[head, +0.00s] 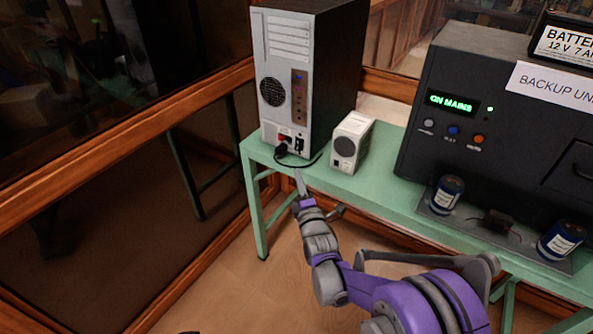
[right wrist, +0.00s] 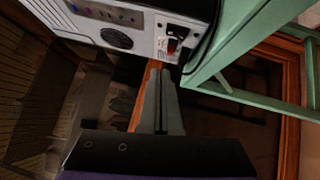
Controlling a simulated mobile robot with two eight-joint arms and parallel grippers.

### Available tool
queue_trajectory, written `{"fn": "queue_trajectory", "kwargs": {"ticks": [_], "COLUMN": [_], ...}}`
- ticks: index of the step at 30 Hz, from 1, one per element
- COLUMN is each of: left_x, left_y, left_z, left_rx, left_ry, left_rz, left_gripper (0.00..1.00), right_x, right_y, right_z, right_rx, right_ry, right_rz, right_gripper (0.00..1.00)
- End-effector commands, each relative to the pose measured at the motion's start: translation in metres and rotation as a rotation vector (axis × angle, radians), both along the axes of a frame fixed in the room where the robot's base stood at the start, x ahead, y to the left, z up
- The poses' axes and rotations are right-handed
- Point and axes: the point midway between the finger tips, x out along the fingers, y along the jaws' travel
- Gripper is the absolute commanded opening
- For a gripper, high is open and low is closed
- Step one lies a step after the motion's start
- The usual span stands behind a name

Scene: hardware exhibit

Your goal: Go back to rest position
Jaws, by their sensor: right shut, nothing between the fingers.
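My right gripper (head: 299,185) is in front of the green table's (head: 376,187) left end, close to its front edge, in the head view. Its fingers are together with nothing between them. In the right wrist view the closed fingers (right wrist: 160,98) point toward the computer tower's rear panel and the green table frame (right wrist: 232,45). My right arm reaches up from the lower right of the head view. My left gripper is not in view.
A computer tower (head: 285,84) with a black cable and a small white box (head: 352,142) stand on the table. A dark backup unit (head: 500,110) stands to the right, with blue cylinders (head: 446,194) in front. Wood-framed glass is at left; the floor (head: 215,290) is clear.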

Motion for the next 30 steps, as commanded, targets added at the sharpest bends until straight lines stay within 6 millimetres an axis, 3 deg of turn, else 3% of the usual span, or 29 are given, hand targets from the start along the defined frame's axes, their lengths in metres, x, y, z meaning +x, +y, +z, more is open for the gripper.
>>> {"fn": "queue_trajectory", "kwargs": {"ticks": [15, 20, 25, 30], "left_x": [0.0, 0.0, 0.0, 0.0], "left_y": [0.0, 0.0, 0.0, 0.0], "left_z": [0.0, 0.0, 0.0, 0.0], "left_rx": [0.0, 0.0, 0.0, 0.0], "left_ry": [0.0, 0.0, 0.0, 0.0], "left_rz": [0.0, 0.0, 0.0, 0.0], "left_gripper": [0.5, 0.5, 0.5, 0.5], "right_x": [-0.002, -0.011, -0.051, -0.119], "right_y": [-0.001, -0.01, -0.037, -0.067], "right_z": [0.0, 0.005, 0.01, 0.001], "right_rx": [0.002, 0.079, 0.323, 0.626], "right_ry": [0.002, 0.087, 0.337, 0.61], "right_rz": [0.0, 0.003, -0.027, -0.143], "right_gripper": [0.0, 0.0, 0.0, 0.0]}}
